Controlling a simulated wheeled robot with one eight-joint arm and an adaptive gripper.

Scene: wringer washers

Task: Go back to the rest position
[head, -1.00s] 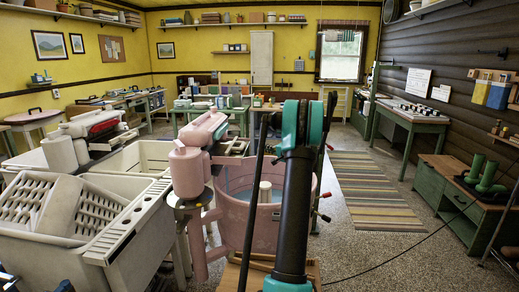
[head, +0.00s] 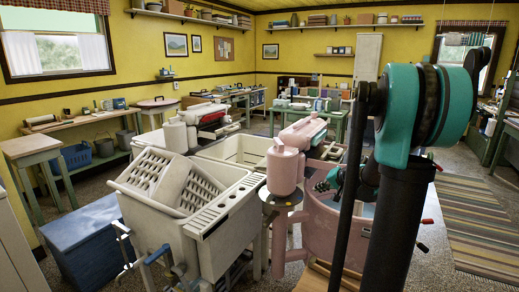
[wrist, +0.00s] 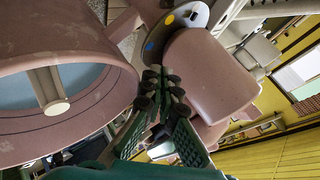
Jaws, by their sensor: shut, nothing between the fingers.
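My arm rises large at the right of the head view, in front of the pink wringer washer (head: 335,225). My gripper (wrist: 160,82) is shut and empty in the wrist view, its two green fingers drawn together at the tips. In that view the pink tub (wrist: 95,60) with its pale agitator (wrist: 50,92) lies to the left of the fingers, and the pink wringer head (wrist: 212,75) is to the right, behind the tips. In the head view a green part of my gripper (head: 328,182) shows between the wringer and my arm. Whether it touches the washer is unclear.
A blue chest (head: 88,240) is at the lower left, and a wooden bench (head: 100,118) runs along the left wall. A striped rug (head: 480,225) covers clear floor at the right.

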